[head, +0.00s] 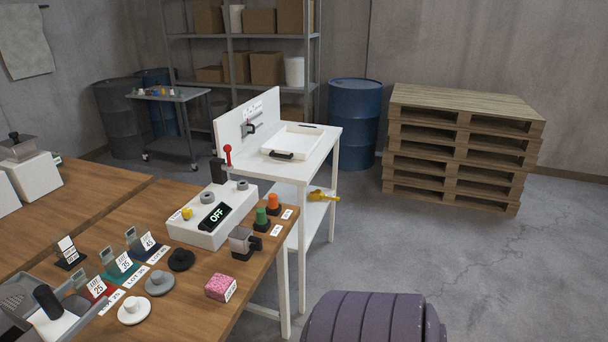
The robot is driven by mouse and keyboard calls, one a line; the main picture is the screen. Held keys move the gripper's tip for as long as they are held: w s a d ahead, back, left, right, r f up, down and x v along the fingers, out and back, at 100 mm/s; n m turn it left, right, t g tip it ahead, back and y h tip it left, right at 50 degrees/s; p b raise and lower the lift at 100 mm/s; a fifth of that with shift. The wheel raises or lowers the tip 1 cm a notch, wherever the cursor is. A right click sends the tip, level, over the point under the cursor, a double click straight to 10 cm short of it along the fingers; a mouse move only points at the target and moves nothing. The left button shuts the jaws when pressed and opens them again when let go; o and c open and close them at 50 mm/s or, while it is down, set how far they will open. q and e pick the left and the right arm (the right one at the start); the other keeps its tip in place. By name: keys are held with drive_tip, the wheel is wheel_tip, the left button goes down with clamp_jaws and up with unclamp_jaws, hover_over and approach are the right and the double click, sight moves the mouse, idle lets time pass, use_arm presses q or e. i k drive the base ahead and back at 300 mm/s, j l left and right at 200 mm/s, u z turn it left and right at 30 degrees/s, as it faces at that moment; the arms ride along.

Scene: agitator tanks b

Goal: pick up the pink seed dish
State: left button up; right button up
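The pink seed dish (219,286) is a small squarish container near the front right edge of the wooden bench (203,318). Its top is speckled pink and a white label is on its right side. It sits on the bench top with bare wood around it. Neither of my grippers shows in the head view, so nothing is seen touching the dish.
Left of the dish are a grey knob-topped disc (159,284) and a white one (133,310).

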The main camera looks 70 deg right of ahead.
sight(219, 288)
drive_tip(key=z, duration=1.6)
drive_tip(key=j+u, duration=0.15)
drive_tip(key=u, duration=0.25)
drive_tip(key=j+u, duration=0.15)
drive_tip(key=u, duration=0.25)
drive_tip(key=j+u, duration=0.15)
drive_tip(key=u, duration=0.25)
drive_tip(key=j+u, duration=0.15)
drive_tip(key=u, duration=0.25)
drive_tip(key=z, duration=1.85)
